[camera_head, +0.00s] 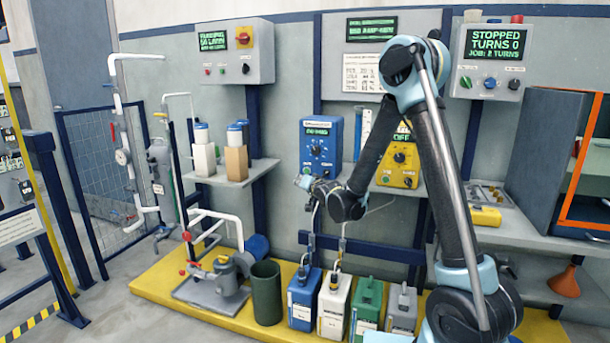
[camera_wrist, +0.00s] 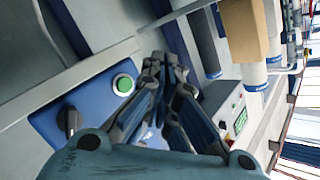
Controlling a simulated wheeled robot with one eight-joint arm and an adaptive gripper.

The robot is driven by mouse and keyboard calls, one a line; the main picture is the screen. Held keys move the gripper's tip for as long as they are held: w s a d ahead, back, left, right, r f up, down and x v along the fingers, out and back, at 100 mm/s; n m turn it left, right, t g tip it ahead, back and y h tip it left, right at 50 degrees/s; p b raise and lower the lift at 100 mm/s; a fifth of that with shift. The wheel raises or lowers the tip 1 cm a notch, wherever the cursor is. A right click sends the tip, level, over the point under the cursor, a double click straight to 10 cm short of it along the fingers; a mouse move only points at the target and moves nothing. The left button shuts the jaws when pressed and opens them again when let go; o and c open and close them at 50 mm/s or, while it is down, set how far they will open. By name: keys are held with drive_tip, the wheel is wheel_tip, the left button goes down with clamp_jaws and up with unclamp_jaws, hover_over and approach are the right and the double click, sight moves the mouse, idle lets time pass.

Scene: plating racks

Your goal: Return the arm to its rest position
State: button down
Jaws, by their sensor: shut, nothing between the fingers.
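My arm (camera_head: 440,150) is raised and bent over at the right of the head view, with its forearm reaching down and left. My gripper (camera_head: 306,184) is in front of the lower part of the blue control box (camera_head: 320,135) on the wall. In the wrist view my gripper (camera_wrist: 162,62) shows its dark fingers drawn together at the tips, with nothing between them. The blue control box (camera_wrist: 50,125) with a green button lies behind and left of the fingers there. I cannot tell whether the fingers touch it.
Several coloured canisters, among them a blue one (camera_head: 302,300), stand on the yellow platform (camera_head: 165,290) below. A yellow control box (camera_head: 400,165) is behind my forearm. A shelf (camera_head: 240,170) with bottles and cartons is to the left. An orange-framed cabinet (camera_head: 545,150) is at right.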

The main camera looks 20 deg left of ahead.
idle(0.5)
drive_tip(key=s+d+r+g+h, duration=0.1)
drive_tip(key=s+d+h, duration=0.15)
drive_tip(key=d, duration=0.75)
drive_tip(key=s+d+r+g+h, duration=0.1)
drive_tip(key=s+d+h, duration=0.15)
drive_tip(key=d, duration=0.85)
drive_tip(key=s+d+r+g+h, duration=0.1)
drive_tip(key=s+d+h, duration=0.15)
drive_tip(key=d, duration=0.75)
drive_tip(key=s+d+f+g+h, duration=0.1)
drive_tip(key=s+d+f+g, duration=0.1)
drive_tip(key=s+d, duration=0.4)
drive_tip(key=s+d+f+g+h, duration=0.1)
drive_tip(key=s+d+f, duration=0.3)
drive_tip(key=s, duration=1.1)
drive_tip(key=s+d+f+g+h, duration=0.1)
drive_tip(key=s+d+f+g, duration=0.2)
drive_tip(key=s+d, duration=0.7)
drive_tip(key=shift+s+f+m+g, duration=0.15)
drive_tip(key=shift+s+m+g, duration=0.15)
drive_tip(key=shift+s+g, duration=0.3)
